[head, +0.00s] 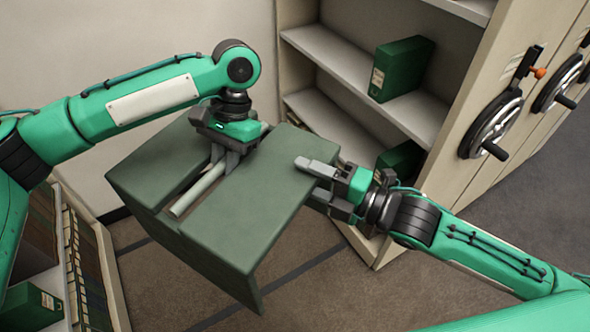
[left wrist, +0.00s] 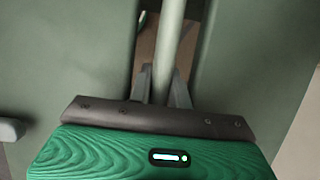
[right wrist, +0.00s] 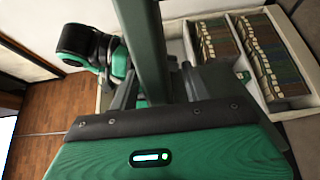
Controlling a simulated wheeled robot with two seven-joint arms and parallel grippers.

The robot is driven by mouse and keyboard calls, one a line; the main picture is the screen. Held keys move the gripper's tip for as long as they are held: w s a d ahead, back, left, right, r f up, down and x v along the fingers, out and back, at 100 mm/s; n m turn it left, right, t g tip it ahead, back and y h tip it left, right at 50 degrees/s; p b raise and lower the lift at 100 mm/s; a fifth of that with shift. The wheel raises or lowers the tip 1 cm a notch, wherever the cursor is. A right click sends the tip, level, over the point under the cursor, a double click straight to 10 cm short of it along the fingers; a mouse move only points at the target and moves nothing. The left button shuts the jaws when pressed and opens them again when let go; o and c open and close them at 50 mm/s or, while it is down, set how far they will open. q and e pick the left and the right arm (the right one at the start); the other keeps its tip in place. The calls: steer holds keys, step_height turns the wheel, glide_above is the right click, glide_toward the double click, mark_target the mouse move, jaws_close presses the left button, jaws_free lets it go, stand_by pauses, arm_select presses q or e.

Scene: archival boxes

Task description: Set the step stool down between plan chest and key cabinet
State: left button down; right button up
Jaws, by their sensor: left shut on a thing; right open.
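The step stool (head: 240,215) is dark green, with a pale grip bar (head: 193,195) in the slot across its top. It is tilted in the head view. My left gripper (head: 225,160) is shut on the bar from above; the left wrist view shows the bar (left wrist: 170,45) between its fingers. My right gripper (head: 312,183) is open at the stool's right edge, one finger over the top and the other lower. In the right wrist view a green part of the stool (right wrist: 148,45) passes between the fingers; contact is unclear. I cannot make out the plan chest or key cabinet.
Cream shelving (head: 345,70) with a green box (head: 400,68) stands right behind the stool, close to my right gripper. Black handwheels (head: 490,125) project from its end panels. A unit with files (head: 85,265) stands at lower left. Brown floor (head: 310,275) shows in front.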

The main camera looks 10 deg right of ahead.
mark_target(295, 171)
steer(key=shift+x, duration=1.55)
arm_select(q)
steer(key=shift+r, duration=0.1)
arm_select(e)
jaws_close()
arm_select(q)
steer(key=c, duration=1.2)
jaws_free()
arm_select(e)
steer(key=shift+r, duration=0.15)
